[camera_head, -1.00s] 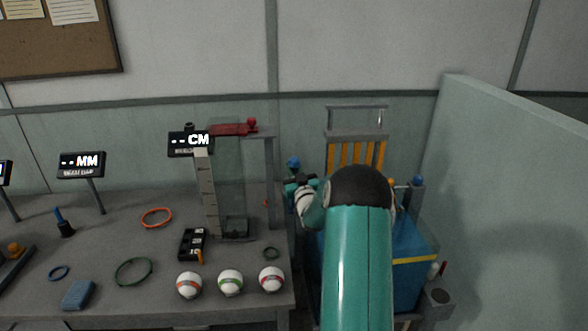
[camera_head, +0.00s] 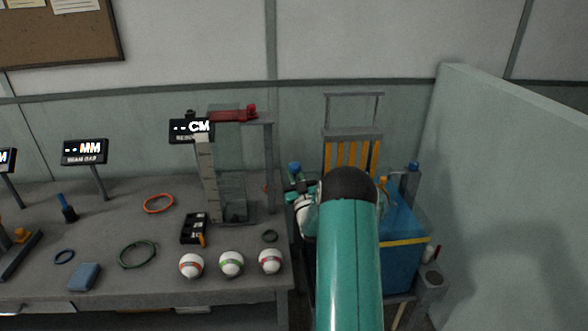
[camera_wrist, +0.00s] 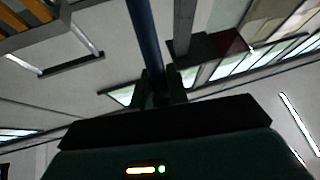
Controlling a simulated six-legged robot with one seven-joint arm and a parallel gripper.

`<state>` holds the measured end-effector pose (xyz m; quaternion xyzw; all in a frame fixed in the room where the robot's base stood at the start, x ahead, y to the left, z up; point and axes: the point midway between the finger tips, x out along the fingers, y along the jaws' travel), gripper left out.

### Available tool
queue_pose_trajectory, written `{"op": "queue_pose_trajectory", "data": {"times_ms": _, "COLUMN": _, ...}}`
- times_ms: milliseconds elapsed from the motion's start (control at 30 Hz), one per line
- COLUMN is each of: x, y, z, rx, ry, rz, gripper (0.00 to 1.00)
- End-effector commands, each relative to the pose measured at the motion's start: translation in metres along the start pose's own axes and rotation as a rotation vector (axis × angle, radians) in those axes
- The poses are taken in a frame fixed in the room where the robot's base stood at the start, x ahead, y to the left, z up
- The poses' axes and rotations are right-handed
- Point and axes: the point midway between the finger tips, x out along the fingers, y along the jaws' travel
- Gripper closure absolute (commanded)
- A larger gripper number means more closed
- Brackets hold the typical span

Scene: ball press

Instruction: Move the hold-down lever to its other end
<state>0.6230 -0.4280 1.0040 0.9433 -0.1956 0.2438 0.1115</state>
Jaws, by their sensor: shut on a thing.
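The hold-down lever appears to be the dark blue rod (camera_wrist: 144,35) running down between my fingers in the wrist view. A blue knob (camera_head: 295,168) shows just above my gripper in the head view, to the right of the table; it looks like the lever's end. My gripper (camera_head: 302,188) is shut on the rod; its fingers also show in the wrist view (camera_wrist: 160,88). The lever's lower part and pivot are hidden behind my arm.
A blue bin with a yellow stripe (camera_head: 402,262) stands right of my arm, beside a pale partition (camera_head: 480,180). Behind it is a rack with orange bars (camera_head: 350,157). The table (camera_head: 110,215) at left holds a clear column (camera_head: 233,170) and white balls (camera_head: 231,263).

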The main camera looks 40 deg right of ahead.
Motion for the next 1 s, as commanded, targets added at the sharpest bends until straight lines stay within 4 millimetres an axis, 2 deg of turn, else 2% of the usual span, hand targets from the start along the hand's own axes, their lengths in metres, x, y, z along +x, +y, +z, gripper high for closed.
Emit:
{"op": "queue_pose_trajectory", "data": {"times_ms": 500, "x": -0.0036, "y": -0.0010, "z": -0.0017, "rx": -0.002, "ry": 0.014, "rz": 0.000, "gripper": 1.00}}
{"op": "queue_pose_trajectory", "data": {"times_ms": 533, "x": -0.0039, "y": -0.0010, "z": -0.0017, "rx": -0.002, "ry": 0.013, "rz": 0.000, "gripper": 0.78}}
{"op": "queue_pose_trajectory", "data": {"times_ms": 600, "x": -0.0040, "y": -0.0010, "z": -0.0016, "rx": -0.002, "ry": 0.013, "rz": 0.000, "gripper": 0.64}}
{"op": "queue_pose_trajectory", "data": {"times_ms": 867, "x": -0.0041, "y": -0.0009, "z": -0.0013, "rx": -0.002, "ry": 0.011, "rz": 0.000, "gripper": 0.64}}
{"op": "queue_pose_trajectory", "data": {"times_ms": 1000, "x": -0.0004, "y": -0.0003, "z": -0.0072, "rx": -0.002, "ry": 0.013, "rz": 0.000, "gripper": 0.64}}
